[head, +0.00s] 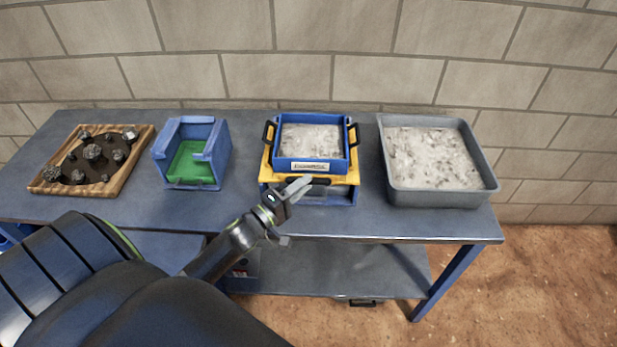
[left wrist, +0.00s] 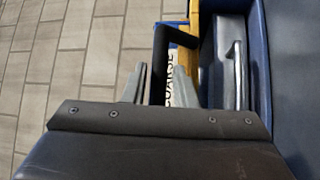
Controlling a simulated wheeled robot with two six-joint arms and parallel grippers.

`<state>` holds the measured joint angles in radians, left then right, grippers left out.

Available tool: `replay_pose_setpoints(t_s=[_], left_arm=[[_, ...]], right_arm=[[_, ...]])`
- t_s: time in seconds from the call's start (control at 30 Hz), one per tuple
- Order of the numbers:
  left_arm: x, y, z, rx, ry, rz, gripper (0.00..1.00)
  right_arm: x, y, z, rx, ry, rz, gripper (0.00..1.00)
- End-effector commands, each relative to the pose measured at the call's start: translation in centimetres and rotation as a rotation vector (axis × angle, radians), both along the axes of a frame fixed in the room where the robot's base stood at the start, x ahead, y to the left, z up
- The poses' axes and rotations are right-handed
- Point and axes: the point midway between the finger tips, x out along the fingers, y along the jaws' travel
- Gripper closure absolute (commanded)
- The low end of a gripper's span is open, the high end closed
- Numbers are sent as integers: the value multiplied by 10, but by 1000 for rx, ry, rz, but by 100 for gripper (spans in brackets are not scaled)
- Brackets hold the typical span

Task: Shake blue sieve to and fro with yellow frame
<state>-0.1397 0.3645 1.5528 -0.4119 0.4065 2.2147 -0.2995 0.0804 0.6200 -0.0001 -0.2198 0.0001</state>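The blue sieve (head: 311,166) holds pale grey gravel and sits on the yellow frame (head: 352,174) in the head view. It has black side handles and a white front label; the left wrist view shows a label reading COARSE (left wrist: 179,75). A black handle (head: 320,181) is at the yellow frame's front. My left gripper (head: 300,187) is at that front side. In the left wrist view its fingers (left wrist: 160,85) are apart, on either side of a black handle bar (left wrist: 164,65), seemingly not pressed on it. My right gripper is not in view.
A grey tray of gravel (head: 482,182) stands right of the sieve. A blue bin with a green floor (head: 190,167) and a wooden tray of dark rocks (head: 42,187) stand left. A brick wall (head: 300,50) is behind the blue-grey table (head: 225,212).

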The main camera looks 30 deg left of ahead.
Motion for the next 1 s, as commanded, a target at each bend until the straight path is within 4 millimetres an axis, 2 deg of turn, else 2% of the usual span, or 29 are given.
replay_pose_setpoints(t_s=[0.2, 0.53, 0.73, 1.0], left_arm=[[19, -5, 3, 0, 0, 0, 75], [22, -5, 3, 0, 1, 0, 75], [22, -5, 3, 0, 1, 0, 100], [22, -5, 3, 1, 1, 0, 100]], right_arm=[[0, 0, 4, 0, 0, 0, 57], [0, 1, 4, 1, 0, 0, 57], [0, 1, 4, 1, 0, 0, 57], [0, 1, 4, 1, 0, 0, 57]])
